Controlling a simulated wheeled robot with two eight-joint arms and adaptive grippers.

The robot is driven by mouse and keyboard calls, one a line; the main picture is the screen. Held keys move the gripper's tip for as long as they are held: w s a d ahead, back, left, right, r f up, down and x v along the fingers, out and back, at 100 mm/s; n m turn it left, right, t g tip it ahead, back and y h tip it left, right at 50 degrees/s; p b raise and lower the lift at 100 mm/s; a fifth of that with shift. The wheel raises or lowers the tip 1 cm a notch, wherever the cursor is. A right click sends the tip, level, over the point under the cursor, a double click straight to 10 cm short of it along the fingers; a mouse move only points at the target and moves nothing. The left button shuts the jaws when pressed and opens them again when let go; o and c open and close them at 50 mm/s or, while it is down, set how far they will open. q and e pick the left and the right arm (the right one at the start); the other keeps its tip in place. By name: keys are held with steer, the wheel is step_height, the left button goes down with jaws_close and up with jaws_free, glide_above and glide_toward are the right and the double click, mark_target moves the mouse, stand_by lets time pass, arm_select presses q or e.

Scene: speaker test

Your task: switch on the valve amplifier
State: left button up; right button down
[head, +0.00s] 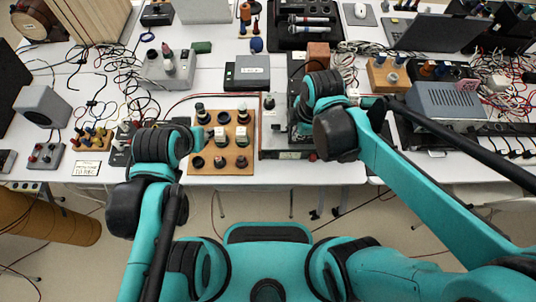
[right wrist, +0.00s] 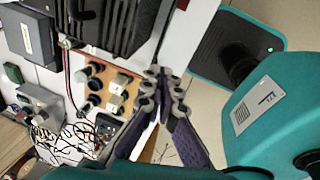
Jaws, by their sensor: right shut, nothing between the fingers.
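A wooden board (head: 239,163) with several dark round valve-like parts and labelled blocks lies at the front edge of the table, and looks most like the valve amplifier. It also shows in the right wrist view (right wrist: 100,72). I cannot make out its switch. My right gripper (right wrist: 165,78) is shut and empty, its fingertips beside the board's edge in that view; I cannot tell whether they touch anything. In the head view my own right arm hides most of it. My left arm is bent in front of the board's left side, and its gripper does not show.
A dark finned unit (right wrist: 118,22) stands close beside the board. A grey box with two knobs or valves (head: 168,68) and a black box (head: 247,71) stand behind. A grey speaker (head: 43,106), loose cables and a laptop (head: 432,33) crowd the table.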

mark_target(268, 156)
steer(key=s+a+f+n+g+h, duration=0.1)
steer(key=a+f+n+g, duration=0.3)
steer(key=n, duration=1.2)
steer(key=a+f, duration=0.3)
steer(key=a, duration=0.1)
steer(key=shift+f, duration=0.35)
steer(key=shift+a, duration=0.1)
steer(key=f+b, duration=0.1)
steer(key=f, duration=0.2)
steer(key=s+f+b, duration=0.1)
steer(key=f, duration=0.2)
steer(key=s+f+b, duration=0.1)
steer(key=f+b, duration=0.1)
steer(key=f, duration=0.2)
steer(key=shift+f, duration=0.1)
steer(key=shift+w+r, duration=0.15)
steer(key=shift+w, duration=0.45)
steer(key=shift+w+r, duration=0.15)
steer(key=shift+w, duration=0.45)
steer(key=shift+w+r, duration=0.15)
steer(key=shift+w, duration=0.6)
